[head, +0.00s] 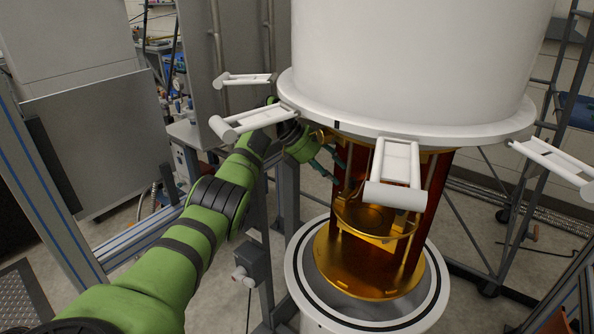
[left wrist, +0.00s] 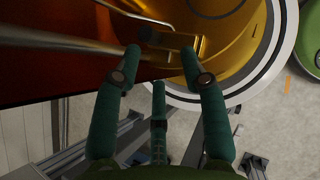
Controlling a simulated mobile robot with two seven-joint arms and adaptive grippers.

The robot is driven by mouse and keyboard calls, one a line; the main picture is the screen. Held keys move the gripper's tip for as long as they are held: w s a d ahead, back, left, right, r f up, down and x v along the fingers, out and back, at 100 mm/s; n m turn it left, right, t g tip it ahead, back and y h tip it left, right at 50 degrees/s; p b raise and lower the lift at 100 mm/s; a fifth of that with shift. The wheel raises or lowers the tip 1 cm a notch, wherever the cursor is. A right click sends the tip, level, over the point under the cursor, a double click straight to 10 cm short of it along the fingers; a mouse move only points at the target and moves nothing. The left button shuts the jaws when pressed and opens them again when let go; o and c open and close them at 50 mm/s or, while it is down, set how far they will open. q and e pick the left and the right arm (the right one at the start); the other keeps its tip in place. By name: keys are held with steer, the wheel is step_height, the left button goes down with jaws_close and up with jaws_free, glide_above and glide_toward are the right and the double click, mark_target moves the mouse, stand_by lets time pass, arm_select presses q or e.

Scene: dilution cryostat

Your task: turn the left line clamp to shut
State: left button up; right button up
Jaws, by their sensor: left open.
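My left gripper (head: 343,174) reaches in under the white vessel, beside the gold inner stage. In the left wrist view its green fingers (left wrist: 161,52) are spread apart. A small gold fitting with a dark block (left wrist: 165,41), which looks like the left line clamp, lies between and just beyond the fingertips. I cannot tell whether the fingers touch it. In the head view the fingers and gold parts hide most of this fitting. My right gripper is in neither view.
The white vessel (head: 415,55) hangs overhead, with white handles (head: 398,172) sticking out from its rim. The gold plate (head: 365,272) sits below, inside a white ring (head: 302,290). A thin metal tube (left wrist: 60,38) runs close to the left finger. Grey frame posts stand at left.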

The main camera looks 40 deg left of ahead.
arm_select(q)
steer(key=s+a, duration=0.6)
steer(key=a, duration=0.1)
steer(key=shift+a, duration=0.15)
